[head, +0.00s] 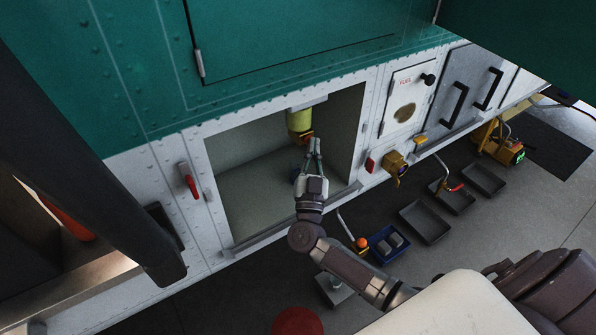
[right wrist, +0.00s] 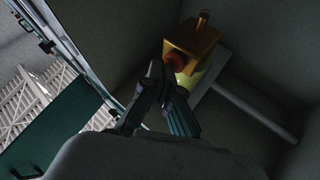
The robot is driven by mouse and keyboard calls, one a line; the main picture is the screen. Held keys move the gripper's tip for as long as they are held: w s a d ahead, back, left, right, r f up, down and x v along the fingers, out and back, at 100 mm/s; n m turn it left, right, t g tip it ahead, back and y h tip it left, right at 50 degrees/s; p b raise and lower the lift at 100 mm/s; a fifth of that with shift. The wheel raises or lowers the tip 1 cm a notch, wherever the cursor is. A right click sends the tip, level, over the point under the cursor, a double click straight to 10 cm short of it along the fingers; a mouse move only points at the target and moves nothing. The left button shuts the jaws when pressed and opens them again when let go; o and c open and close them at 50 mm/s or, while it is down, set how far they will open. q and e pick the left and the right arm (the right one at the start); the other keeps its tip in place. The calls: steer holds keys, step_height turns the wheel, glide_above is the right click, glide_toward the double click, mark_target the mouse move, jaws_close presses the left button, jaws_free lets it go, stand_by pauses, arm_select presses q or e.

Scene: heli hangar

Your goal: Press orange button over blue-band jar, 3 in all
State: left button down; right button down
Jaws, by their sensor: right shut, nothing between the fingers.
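A yellow-green cylinder (head: 299,121) hangs under the top of an open bay in the aircraft's side. In the right wrist view a gold block (right wrist: 192,40) sits on its end, with an orange-red button (right wrist: 175,60) on it. My right gripper (head: 315,143) reaches into the bay from below, shut and empty. In the right wrist view its fingertips (right wrist: 161,73) are at the button, seemingly touching or very close. My left gripper is out of view.
The bay's lower lip (head: 262,236) and side walls bound the space around my right arm. A red handle (head: 188,180) is left of the bay; a fuel panel (head: 408,100) is right. A blue bin (head: 388,243) and several grey trays (head: 425,221) lie on the floor.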

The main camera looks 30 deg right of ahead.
steer(key=shift+r, duration=0.1)
steer(key=shift+s+p, duration=0.15)
steer(key=shift+p, duration=0.2)
steer(key=shift+s, duration=0.1)
steer(key=shift+s+d+p, duration=0.15)
steer(key=shift+s+p, duration=0.65)
steer(key=shift+s, duration=0.7)
steer(key=shift+s+d+p, duration=0.15)
steer(key=shift+s+p, duration=0.6)
steer(key=shift+s, duration=0.7)
